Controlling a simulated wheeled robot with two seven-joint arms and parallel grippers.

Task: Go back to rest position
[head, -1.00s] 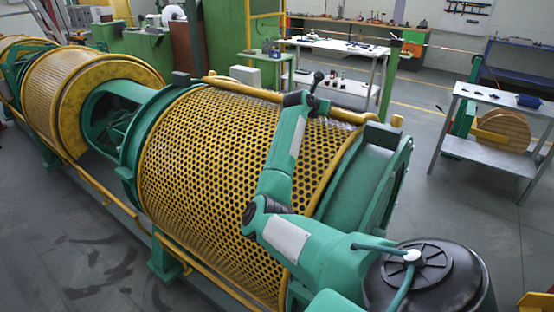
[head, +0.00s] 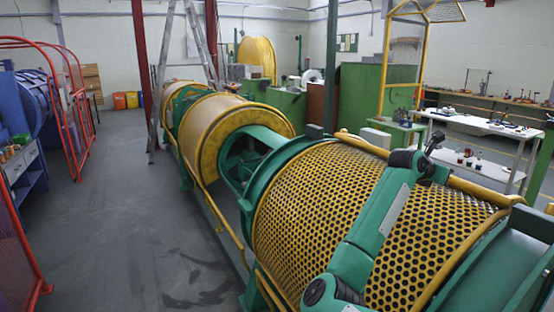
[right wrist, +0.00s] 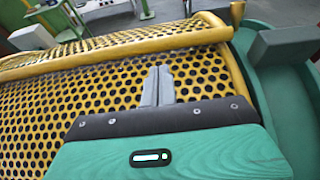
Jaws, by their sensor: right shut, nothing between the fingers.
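My right arm reaches over the yellow perforated guard (head: 330,190) of the green tubular strander. The right gripper (head: 435,142) is near the guard's upper far edge in the head view. In the right wrist view its two grey fingers (right wrist: 158,84) are together and empty, in front of the perforated guard (right wrist: 95,85). Whether the fingertips touch the guard I cannot tell. My left gripper is not in view.
A yellow rail (head: 390,160) runs along the guard's top. A white table (head: 480,127) with small parts stands behind it. A red-framed fence (head: 78,110) and blue bench (head: 28,175) are at left. The grey floor (head: 140,210) between is clear.

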